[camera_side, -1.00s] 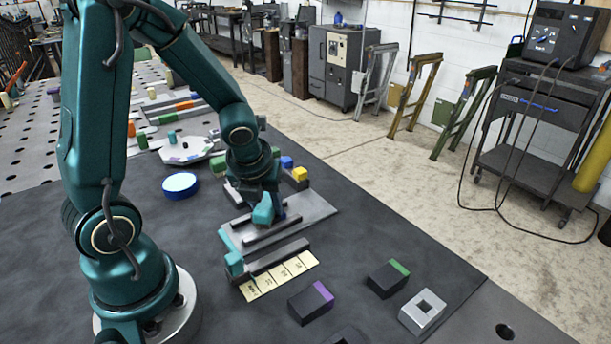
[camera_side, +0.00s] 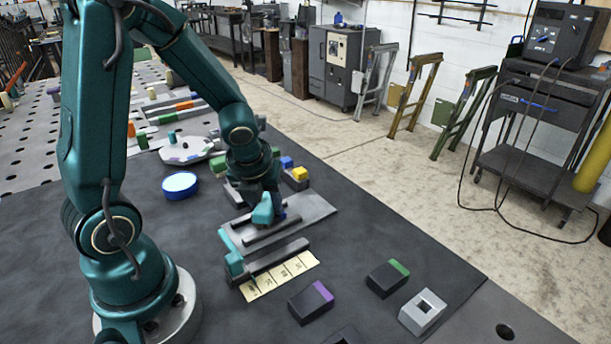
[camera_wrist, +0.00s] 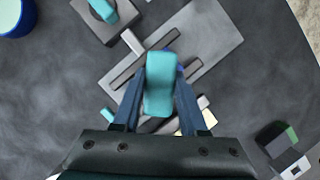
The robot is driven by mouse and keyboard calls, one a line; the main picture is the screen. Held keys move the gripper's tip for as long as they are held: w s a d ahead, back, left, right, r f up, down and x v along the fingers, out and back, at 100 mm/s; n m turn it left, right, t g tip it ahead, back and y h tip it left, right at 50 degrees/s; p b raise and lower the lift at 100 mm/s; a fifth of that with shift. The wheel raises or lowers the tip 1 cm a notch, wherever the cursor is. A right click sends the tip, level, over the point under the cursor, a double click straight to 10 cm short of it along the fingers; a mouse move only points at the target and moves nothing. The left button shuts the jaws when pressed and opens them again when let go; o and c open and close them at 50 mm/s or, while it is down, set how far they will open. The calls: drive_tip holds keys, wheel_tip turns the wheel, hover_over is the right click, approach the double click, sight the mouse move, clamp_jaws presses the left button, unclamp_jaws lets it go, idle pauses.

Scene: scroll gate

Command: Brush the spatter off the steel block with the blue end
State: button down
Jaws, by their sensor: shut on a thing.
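My gripper (camera_side: 264,207) is low over a grey plate (camera_side: 318,205) with dark bars. In the wrist view its two blue fingers (camera_wrist: 160,88) are closed on the sides of a teal block (camera_wrist: 160,70). A small patch of blue (camera_wrist: 181,69) shows beside that block, partly hidden. A dark block with a blue end (camera_side: 287,162) stands behind my gripper in the side view, beside one with a yellow end (camera_side: 300,173). A grey block with a square hole (camera_side: 422,309) lies at the front right. I cannot make out spatter on any block.
Dark blocks with a purple end (camera_side: 310,303) and a green end (camera_side: 388,278) lie in front. A marked cream strip (camera_side: 300,264) lies beside a long bar (camera_side: 270,260). A blue-rimmed disc (camera_side: 180,185) is at left.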

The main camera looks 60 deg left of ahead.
drive_tip(key=shift+d, duration=0.9)
drive_tip(key=shift+r, duration=4.15)
